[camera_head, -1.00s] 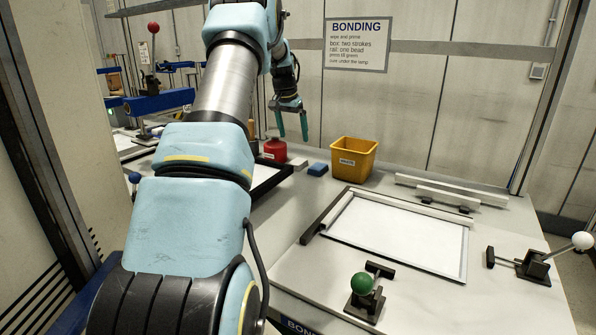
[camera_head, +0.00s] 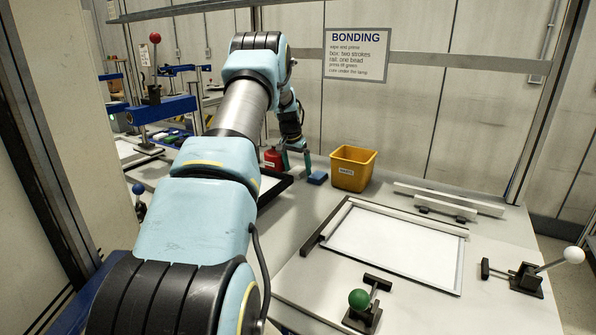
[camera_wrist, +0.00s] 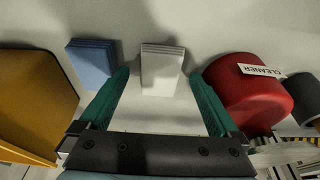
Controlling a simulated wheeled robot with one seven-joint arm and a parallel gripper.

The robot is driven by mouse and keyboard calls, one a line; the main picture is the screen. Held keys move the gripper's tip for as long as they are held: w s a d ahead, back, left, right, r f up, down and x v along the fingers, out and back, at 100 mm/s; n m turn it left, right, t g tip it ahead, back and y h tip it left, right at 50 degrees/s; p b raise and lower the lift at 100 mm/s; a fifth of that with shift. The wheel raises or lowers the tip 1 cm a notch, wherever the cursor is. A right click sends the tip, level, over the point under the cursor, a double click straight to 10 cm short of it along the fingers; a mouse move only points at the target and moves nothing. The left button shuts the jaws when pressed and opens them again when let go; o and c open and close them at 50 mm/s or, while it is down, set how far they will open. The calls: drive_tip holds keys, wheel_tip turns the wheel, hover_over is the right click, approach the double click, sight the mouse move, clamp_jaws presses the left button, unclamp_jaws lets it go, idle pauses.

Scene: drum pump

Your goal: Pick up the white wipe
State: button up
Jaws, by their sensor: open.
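The white wipe (camera_wrist: 162,72) is a small folded stack lying on the bench in the wrist view. It sits ahead of and between the two green fingertips of my gripper (camera_wrist: 160,88), with a gap on both sides. My gripper is open and empty. In the head view my gripper (camera_head: 296,160) is low over the back of the bench, between the red cleaner pot and the blue wipe. The white wipe cannot be made out in the head view.
The blue wipe stack (camera_wrist: 93,62) lies close beside the left finger. The red cleaner pot (camera_wrist: 248,92) stands close beside the right finger. A yellow bin (camera_head: 352,168) stands right of the blue wipe. A framed panel (camera_head: 395,248) lies in front.

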sight(297, 170)
drive_tip(key=c, duration=1.4)
drive_tip(key=shift+c, duration=0.2)
wheel_tip(297, 170, up, 10)
drive_tip(key=b, duration=0.2)
drive_tip(key=shift+b, duration=0.35)
drive_tip(key=o, duration=0.8)
drive_tip(key=c, duration=0.6)
drive_tip(key=shift+r, duration=0.15)
drive_tip(key=shift+c, duration=0.2)
